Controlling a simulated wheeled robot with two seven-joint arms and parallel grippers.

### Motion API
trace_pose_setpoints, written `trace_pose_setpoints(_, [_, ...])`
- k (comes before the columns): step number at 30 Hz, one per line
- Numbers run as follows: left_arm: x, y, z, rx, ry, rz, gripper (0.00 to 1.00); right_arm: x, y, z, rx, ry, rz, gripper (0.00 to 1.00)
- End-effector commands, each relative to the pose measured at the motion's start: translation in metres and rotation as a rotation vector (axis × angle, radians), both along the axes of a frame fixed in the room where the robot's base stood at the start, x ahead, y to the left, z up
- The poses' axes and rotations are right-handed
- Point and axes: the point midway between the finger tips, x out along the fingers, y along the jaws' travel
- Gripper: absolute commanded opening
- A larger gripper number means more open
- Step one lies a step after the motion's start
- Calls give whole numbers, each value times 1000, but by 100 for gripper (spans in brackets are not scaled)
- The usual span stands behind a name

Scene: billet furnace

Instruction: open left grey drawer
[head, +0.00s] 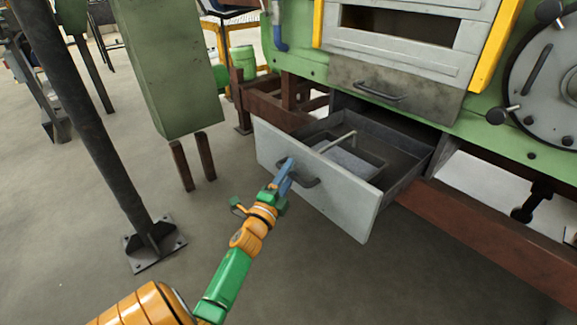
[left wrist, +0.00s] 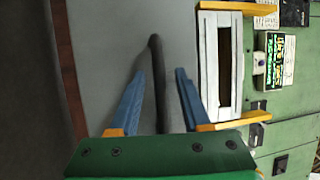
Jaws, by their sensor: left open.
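The grey drawer (head: 320,189) stands pulled out below the green furnace, and its inside shows from above. Its dark handle (head: 298,174) is on the drawer front. My left gripper (head: 286,174) is at the handle, with its blue fingers pointing up at the drawer front. In the left wrist view the open fingers (left wrist: 162,78) lie on either side of the dark handle (left wrist: 157,62), with gaps beside it. The drawer front (left wrist: 105,40) fills the area behind the handle. My right gripper is not in view.
The open drawer holds a grey tray-like insert with a pale bar (head: 337,142). A green post (head: 168,65) stands left of the drawer, and a dark pole (head: 85,120) rises from a floor plate. A brown beam (head: 490,235) runs to the right. Floor before the drawer is clear.

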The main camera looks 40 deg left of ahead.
Motion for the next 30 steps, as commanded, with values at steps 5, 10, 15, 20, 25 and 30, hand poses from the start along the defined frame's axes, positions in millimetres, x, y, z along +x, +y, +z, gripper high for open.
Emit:
trace_pose_setpoints(5, [-1, 0, 0, 0, 1, 0, 47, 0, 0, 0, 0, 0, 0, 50])
trace_pose_setpoints(10, [-29, -10, -6, -2, 3, 1, 47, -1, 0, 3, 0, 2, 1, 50])
trace_pose_setpoints(15, [-58, -20, -12, -3, 2, 0, 47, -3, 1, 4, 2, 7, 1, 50])
trace_pose_setpoints(20, [-67, -22, -12, 0, 0, 0, 47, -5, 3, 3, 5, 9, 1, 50])
trace_pose_setpoints(25, [-67, -22, -12, 0, 0, 0, 47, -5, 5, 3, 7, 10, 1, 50])
trace_pose_setpoints(30, [-66, -22, -13, -2, 1, 0, 47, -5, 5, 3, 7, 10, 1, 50])
